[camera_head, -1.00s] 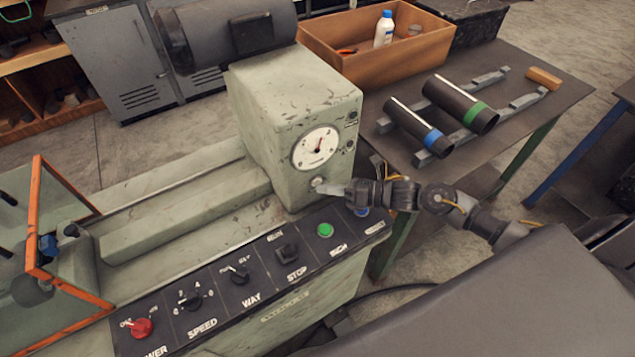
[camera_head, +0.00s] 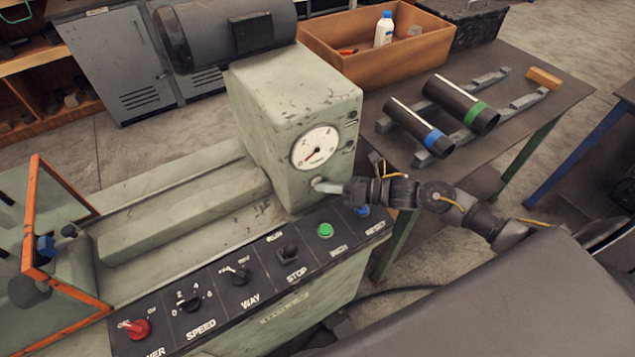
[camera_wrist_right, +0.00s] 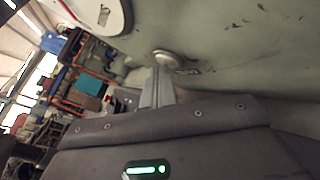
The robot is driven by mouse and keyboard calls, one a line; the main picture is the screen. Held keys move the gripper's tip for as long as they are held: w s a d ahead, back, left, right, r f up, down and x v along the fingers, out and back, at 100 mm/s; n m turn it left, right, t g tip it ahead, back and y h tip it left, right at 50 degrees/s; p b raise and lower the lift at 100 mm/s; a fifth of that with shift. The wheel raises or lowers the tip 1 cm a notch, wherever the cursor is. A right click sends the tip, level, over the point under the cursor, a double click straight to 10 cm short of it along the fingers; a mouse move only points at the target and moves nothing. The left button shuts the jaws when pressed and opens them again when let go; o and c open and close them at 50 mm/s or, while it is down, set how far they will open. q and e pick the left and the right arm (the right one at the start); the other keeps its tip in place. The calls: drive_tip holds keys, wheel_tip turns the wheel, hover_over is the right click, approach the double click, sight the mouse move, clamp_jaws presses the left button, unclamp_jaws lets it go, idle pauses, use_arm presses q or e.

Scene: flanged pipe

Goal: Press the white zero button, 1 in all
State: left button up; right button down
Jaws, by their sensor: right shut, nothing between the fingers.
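The white zero button (camera_head: 316,182) is on the front of the green machine head, just below the round dial gauge (camera_head: 316,148). It also shows in the right wrist view as a pale round knob (camera_wrist_right: 168,57). My right gripper (camera_head: 322,186) is shut and empty, its narrow fingertips at the button. In the right wrist view the closed fingers (camera_wrist_right: 158,80) reach up to the button's lower edge; whether they touch it I cannot tell. The fingertips partly cover the button in the head view. The dial needle points to the lower left. My left gripper is not in view.
Below the gripper is a sloped control panel (camera_head: 225,292) with a green button (camera_head: 325,230), a blue button (camera_head: 362,210), a red knob (camera_head: 138,329) and several switches. A table behind holds two dark pipes and a wooden box (camera_head: 375,60).

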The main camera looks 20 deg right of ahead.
drive_tip(key=shift+s, duration=0.15)
drive_tip(key=shift+s+d, duration=0.15)
drive_tip(key=shift+s, duration=0.5)
drive_tip(key=shift+s+d+p, duration=0.15)
drive_tip(key=shift+s+p, duration=0.1)
drive_tip(key=shift+s, duration=1)
drive_tip(key=shift+s+d+p, duration=0.15)
drive_tip(key=shift+s+p, duration=0.05)
drive_tip(key=shift+s, duration=1.05)
